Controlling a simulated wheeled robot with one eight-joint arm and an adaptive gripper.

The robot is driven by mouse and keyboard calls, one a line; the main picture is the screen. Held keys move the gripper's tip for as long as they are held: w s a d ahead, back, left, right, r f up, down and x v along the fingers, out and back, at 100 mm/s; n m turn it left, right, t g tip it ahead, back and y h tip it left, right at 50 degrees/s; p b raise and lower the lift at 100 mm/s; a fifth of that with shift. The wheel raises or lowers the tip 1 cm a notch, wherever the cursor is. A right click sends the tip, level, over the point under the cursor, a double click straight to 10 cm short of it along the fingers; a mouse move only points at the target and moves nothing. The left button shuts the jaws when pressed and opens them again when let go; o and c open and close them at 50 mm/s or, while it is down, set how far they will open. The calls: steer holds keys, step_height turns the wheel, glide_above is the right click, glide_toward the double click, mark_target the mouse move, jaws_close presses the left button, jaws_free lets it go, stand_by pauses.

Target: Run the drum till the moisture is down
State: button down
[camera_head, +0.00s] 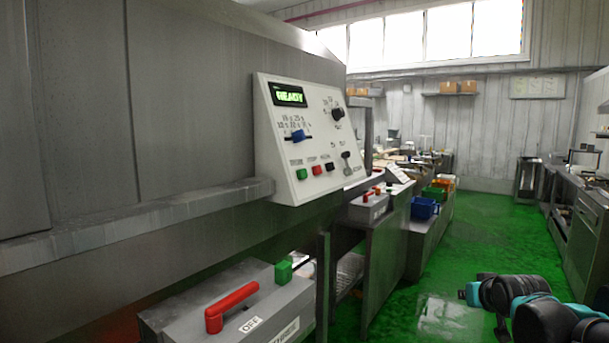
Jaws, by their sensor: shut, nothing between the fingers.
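A white control panel (307,138) is fixed to the side of a large grey drum housing (190,90). Its display (289,95) reads "READY" in green. Below is a numbered scale with a blue slider (298,136), and a black knob (338,113) sits at the upper right. A small lever (347,161) is at the lower right. My arm's black and teal links show at the bottom right, apart from the panel; my gripper's fingers do not show.
A grey box (190,318) with a red handle (228,305), a green block (283,272) and an "OFF" label stands below the panel. A similar smaller box (368,208) is farther back. The green floor (470,235) is clear between the machines and the right-hand counter (590,225).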

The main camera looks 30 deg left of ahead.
mark_target(301, 174)
steer(key=a+r+n+t+y, duration=0.3)
steer(key=a+r+y, duration=0.5)
steer(key=a+r, duration=1.5)
steer(key=s+a+r+n+g+y, duration=0.1)
steer(key=s+a+r+n+y, duration=0.2)
steer(key=s+a+r, duration=0.3)
steer(key=a+r+y, duration=0.1)
steer(key=a+r, duration=0.1)
steer(key=a, duration=0.2)
steer(key=shift+a+r, duration=0.15)
steer(key=shift+r, duration=0.15)
steer(key=a+f, duration=0.3)
steer(key=a, duration=0.5)
steer(key=shift+w, duration=0.45)
steer(key=shift+a, duration=0.2)
steer(key=shift+a+f, duration=0.15)
steer(key=shift+a, duration=0.15)
